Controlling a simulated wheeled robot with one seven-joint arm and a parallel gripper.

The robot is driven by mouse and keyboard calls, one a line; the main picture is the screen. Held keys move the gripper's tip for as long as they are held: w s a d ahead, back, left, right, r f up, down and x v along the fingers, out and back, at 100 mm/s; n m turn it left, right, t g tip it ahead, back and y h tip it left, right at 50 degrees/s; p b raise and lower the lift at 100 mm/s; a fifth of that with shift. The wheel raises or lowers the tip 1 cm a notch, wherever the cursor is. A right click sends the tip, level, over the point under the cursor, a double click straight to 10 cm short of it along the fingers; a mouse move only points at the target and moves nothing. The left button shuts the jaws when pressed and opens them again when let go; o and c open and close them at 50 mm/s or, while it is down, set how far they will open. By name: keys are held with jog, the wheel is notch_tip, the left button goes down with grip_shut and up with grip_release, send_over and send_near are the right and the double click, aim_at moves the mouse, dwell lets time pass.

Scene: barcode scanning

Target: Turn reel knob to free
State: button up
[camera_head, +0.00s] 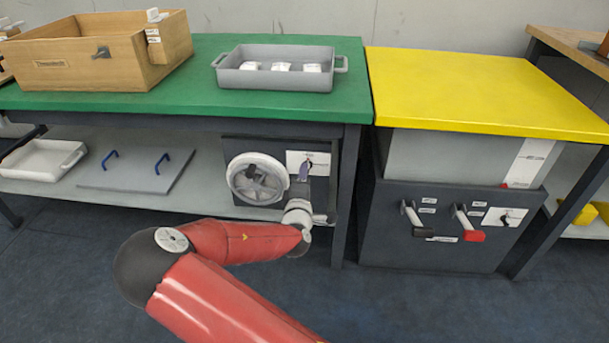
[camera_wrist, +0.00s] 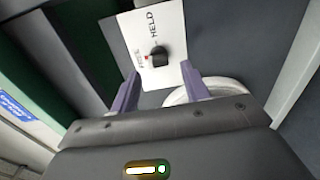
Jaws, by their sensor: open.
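The reel knob (camera_wrist: 159,56) is a small black knob on a white plate (camera_wrist: 172,22) marked FREE and HELD in the wrist view. A small red mark lies beside it near FREE; I cannot tell which word the knob points to. My gripper (camera_wrist: 160,67) is open, its two purple fingers apart on either side of the knob's near side. I cannot tell if they touch it. In the head view my gripper (camera_head: 305,172) is in front of the white plate (camera_head: 295,158), partly hiding the knob. The round white reel (camera_head: 257,180) is left of the plate.
The green bench top (camera_head: 190,98) overhangs the panel, and a bench leg (camera_head: 345,200) stands close right of my gripper. A grey tray (camera_head: 225,75) and wooden box (camera_head: 75,75) stand on top. A lower shelf holds a flat panel with blue handles (camera_head: 135,170).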

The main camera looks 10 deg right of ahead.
jog(key=v, duration=0.5)
jog(key=shift+s+a, duration=0.1)
jog(key=shift+s, duration=0.15)
jog(key=s+d+f+m+g+y+p, duration=0.1)
jog(key=s+d+f+m+g+y, duration=0.25)
jog(key=m+g, duration=0.5)
jog(key=s+a+r+m+g+y+p, duration=0.1)
jog(key=s+a+r+m+g+y, duration=0.2)
jog(key=s+r, duration=1.05)
jog(key=s+d+r+m, duration=0.2)
jog(key=s+r, duration=0.6)
jog(key=s, duration=0.5)
jog(key=shift+d+r+m+h+p, duration=0.3)
jog(key=shift+m+h+p, duration=0.15)
jog(key=shift+m, duration=0.1)
